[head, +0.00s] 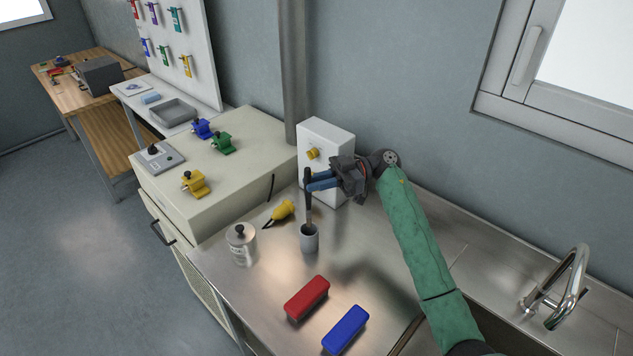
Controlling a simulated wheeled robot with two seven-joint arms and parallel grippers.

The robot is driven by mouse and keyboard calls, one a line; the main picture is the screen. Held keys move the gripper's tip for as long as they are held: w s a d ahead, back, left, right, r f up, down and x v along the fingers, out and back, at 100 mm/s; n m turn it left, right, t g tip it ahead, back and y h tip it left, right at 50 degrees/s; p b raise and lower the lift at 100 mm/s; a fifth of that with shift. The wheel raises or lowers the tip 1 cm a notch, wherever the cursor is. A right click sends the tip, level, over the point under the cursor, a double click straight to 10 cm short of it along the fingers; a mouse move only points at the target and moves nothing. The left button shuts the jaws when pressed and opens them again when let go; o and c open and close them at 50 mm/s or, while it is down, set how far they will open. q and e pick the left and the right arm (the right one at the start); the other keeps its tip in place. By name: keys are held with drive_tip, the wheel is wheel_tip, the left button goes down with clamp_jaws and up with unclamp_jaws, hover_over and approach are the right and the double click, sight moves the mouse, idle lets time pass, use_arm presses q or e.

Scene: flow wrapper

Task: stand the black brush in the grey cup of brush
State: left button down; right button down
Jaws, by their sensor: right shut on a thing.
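The grey cup (309,241) stands upright on the metal counter, in the middle of the head view. The black brush (308,203) is upright above it, and its lower end is at or inside the cup's mouth; I cannot tell how deep. My right gripper (312,181), with blue fingers, comes in from the right and is shut on the upper part of the brush. My left gripper is not in view.
A red block (307,297) and a blue block (346,330) lie in front. A white box (325,150) stands behind, and a tap (562,290) is at the right.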

drive_tip(key=shift+f+b, duration=0.75)
drive_tip(key=shift+f, duration=2.5)
drive_tip(key=c, duration=1.3)
unclamp_jaws()
drive_tip(key=shift+d+f, duration=0.1)
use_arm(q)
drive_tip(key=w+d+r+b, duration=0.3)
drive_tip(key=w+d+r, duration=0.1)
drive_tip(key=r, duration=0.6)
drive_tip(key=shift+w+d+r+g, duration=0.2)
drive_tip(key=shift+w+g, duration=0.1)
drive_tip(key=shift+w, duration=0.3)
use_arm(e)
drive_tip(key=shift+v, duration=3.9)
